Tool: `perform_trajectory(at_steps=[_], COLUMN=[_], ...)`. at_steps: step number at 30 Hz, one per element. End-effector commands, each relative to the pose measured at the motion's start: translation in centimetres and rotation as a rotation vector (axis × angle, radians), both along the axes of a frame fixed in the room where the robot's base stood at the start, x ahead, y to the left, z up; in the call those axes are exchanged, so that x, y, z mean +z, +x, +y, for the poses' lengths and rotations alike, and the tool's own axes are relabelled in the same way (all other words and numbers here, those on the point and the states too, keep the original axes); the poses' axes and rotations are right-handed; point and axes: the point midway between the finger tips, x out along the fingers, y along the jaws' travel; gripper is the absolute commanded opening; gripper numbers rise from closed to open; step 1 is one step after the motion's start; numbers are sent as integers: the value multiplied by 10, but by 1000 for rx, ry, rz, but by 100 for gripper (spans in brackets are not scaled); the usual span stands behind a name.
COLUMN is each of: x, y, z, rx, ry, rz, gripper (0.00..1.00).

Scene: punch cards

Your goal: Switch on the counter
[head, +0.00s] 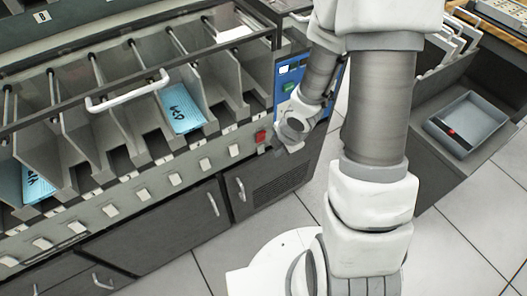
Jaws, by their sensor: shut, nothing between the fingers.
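A blue panel (281,98) is on the right end of the grey card machine in the head view. It carries a green button (289,87) and a small white and dark strip (290,69) above it. A red button (261,136) sits on the machine's front ledge, left of the panel. My gripper (281,147) is shut and empty, pointing down and left near the panel's lower end, just right of the red button. I cannot tell whether it touches the machine. My wrist and arm cover the panel's right part.
The machine has several card slots, blue cards (181,108) in some, and a white handle (127,92) across its front. Dark cabinet doors (160,226) are below. A grey tray (466,124) stands at the right.

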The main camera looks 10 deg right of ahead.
Motion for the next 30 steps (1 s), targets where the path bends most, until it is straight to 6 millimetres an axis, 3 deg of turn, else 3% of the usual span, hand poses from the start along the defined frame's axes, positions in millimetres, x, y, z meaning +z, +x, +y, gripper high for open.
perform_trajectory(at_steps=[8,21,30], x=[-18,-103,-100], y=[4,31,65], z=[2,11,21], rx=[-2,0,-3], ry=[2,1,2], rz=[3,3,0], gripper=[0,0,0])
